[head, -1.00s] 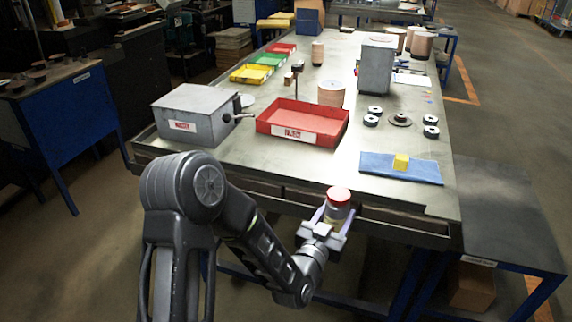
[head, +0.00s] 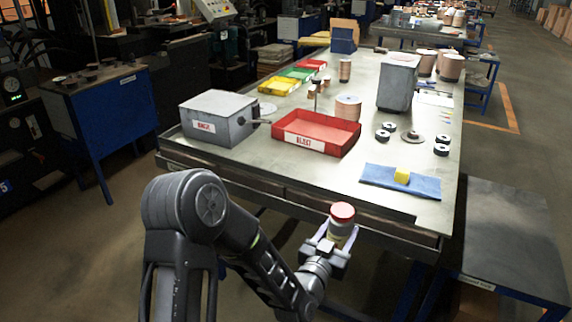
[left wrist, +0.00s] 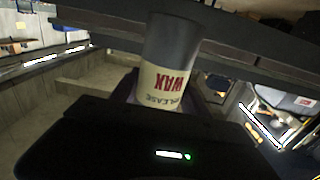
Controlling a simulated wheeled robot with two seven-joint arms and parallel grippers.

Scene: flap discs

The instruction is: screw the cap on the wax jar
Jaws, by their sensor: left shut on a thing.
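The wax jar (head: 339,230) is upright in my left gripper (head: 334,240), in front of the table's front edge. In the left wrist view the jar (left wrist: 168,65) has a dark grey section and a cream label with red "WAX" lettering, inverted in the picture. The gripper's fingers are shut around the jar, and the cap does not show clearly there. My right gripper is out of view.
A lower dark table (head: 515,235) stands at the right. The table's front strip is clear.

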